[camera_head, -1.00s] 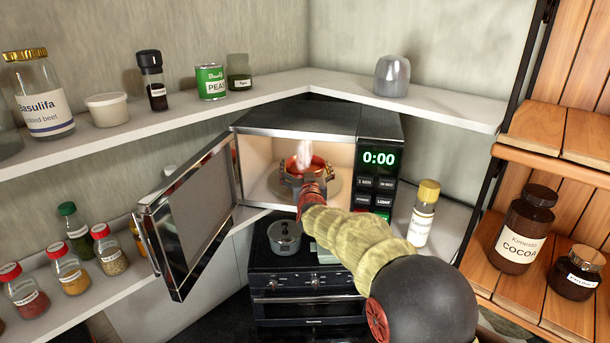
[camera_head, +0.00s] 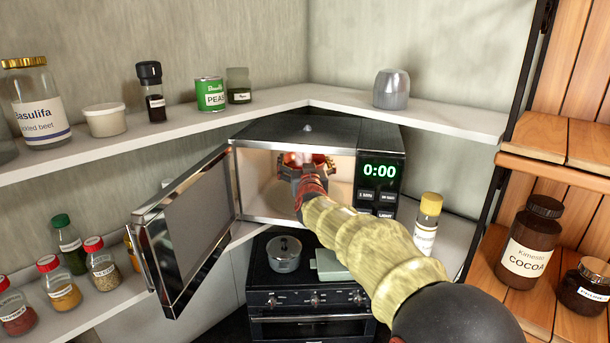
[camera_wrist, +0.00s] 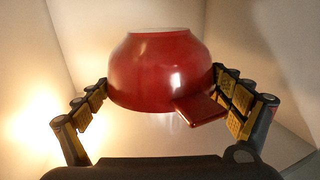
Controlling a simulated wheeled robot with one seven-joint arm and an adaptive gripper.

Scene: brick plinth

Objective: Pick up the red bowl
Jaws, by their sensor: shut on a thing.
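The red bowl (camera_wrist: 150,75) fills the middle of the wrist view, with a flat tab handle towards the lower right. My gripper (camera_head: 306,172) has a padded finger on each side of the bowl, shut on it. In the head view the bowl (camera_head: 297,158) is inside the open microwave (camera_head: 300,136), high in the cavity near its upper edge. My gripper and arm hide much of the bowl and the cavity floor.
The microwave door (camera_head: 187,230) stands open at left. The control panel (camera_head: 380,188) is at right of the opening. A yellow-capped bottle (camera_head: 427,225) stands right of the microwave. A stove with a small pot (camera_head: 284,254) is below. Shelves with jars flank both sides.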

